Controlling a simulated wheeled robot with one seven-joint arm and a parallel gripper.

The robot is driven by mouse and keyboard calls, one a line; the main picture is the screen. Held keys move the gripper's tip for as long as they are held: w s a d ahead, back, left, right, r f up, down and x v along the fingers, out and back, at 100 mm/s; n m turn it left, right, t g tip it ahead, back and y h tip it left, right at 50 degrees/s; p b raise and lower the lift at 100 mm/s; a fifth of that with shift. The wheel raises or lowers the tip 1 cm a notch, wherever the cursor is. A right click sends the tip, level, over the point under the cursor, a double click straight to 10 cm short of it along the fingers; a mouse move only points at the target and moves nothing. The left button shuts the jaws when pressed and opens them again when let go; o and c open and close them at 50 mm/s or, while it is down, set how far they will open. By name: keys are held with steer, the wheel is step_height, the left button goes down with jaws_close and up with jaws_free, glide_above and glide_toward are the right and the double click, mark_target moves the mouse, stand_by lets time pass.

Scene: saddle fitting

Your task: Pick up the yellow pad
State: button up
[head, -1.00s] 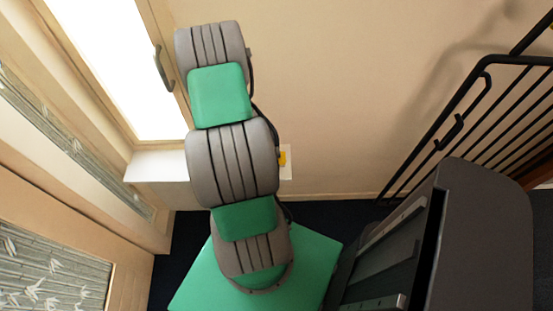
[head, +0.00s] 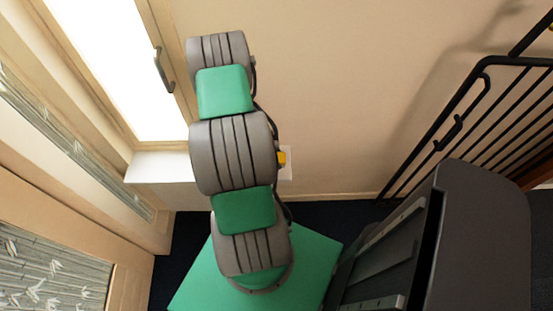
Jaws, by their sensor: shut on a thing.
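I cannot make out a yellow pad for certain. A small yellow piece (head: 282,158) shows at the right edge of my arm's middle link, in front of a white plate on the wall. I cannot tell whether it is the pad or part of a fixture.
A bright window or glazed door (head: 105,60) with a dark handle (head: 163,70) stands at the left. A black railing (head: 470,125) is at the right. The beige wall (head: 340,100) between them is bare. A bamboo-patterned panel (head: 50,270) is at the lower left.

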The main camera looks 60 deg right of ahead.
mark_target(281, 158)
steer(key=c, duration=0.5)
steer(key=shift+r, duration=0.15)
steer(key=shift+r, duration=0.25)
steer(key=r, duration=0.3)
steer(key=shift+s+a+r, duration=0.1)
steer(key=shift+a+r, duration=0.1)
steer(key=shift+a, duration=0.1)
steer(key=s+a+r, duration=0.6)
steer(key=a+r, duration=0.2)
steer(key=a, duration=0.4)
steer(key=shift+r, duration=0.4)
